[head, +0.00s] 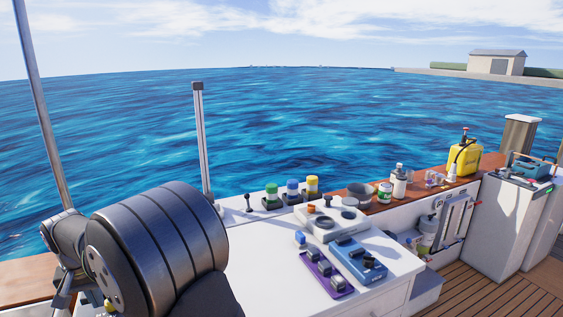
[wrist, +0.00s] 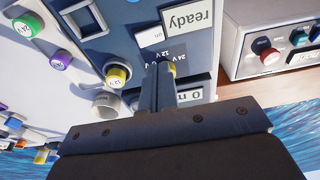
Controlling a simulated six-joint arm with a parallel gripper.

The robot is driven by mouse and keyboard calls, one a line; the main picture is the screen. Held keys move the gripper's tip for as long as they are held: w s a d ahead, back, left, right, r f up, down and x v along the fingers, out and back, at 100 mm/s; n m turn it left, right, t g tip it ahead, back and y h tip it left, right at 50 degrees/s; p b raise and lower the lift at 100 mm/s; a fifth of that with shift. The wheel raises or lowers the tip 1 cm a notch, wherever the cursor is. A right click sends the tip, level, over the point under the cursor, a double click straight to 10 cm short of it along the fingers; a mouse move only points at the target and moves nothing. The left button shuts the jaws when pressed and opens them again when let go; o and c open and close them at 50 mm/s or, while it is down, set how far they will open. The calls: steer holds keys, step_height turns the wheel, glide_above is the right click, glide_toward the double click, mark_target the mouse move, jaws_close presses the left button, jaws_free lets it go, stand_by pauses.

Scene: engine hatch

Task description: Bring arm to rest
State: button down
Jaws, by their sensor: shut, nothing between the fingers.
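My gripper (wrist: 162,82) shows in the wrist view with its two narrow fingers side by side and closed, nothing held between them. The fingers overlap a blue-grey panel (wrist: 125,38) that carries white labels, one reading "ready" upside down. I cannot tell whether the fingertips touch the panel or are apart from it. In the head view my arm fills the lower left, with a large dark rounded link in front. The gripper itself cannot be made out there.
Near the fingers are a yellow-ringed button (wrist: 117,76), a purple one (wrist: 60,60) and a green one (wrist: 27,26). A white counter (head: 265,268) holds a blue device (head: 358,260), a purple switch box (head: 328,275) and coloured-top items. A yellow sprayer (head: 464,157) stands farther right.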

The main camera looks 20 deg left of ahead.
step_height(320, 180, down, 8)
steer(key=shift+r, duration=0.1)
steer(key=w+d+r+g, duration=0.1)
steer(key=w+d+r, duration=0.1)
steer(key=r, duration=0.7)
steer(key=w+d+r+g, duration=0.1)
steer(key=w+r, duration=0.1)
steer(key=r, duration=0.6)
steer(key=shift+s+a+f, duration=0.1)
steer(key=shift+s+f, duration=0.15)
steer(key=shift+f, duration=0.7)
steer(key=shift+s+a+f, duration=0.1)
steer(key=shift+s+f, duration=0.15)
steer(key=shift+f, duration=0.65)
steer(key=c, duration=2.2)
jaws_free()
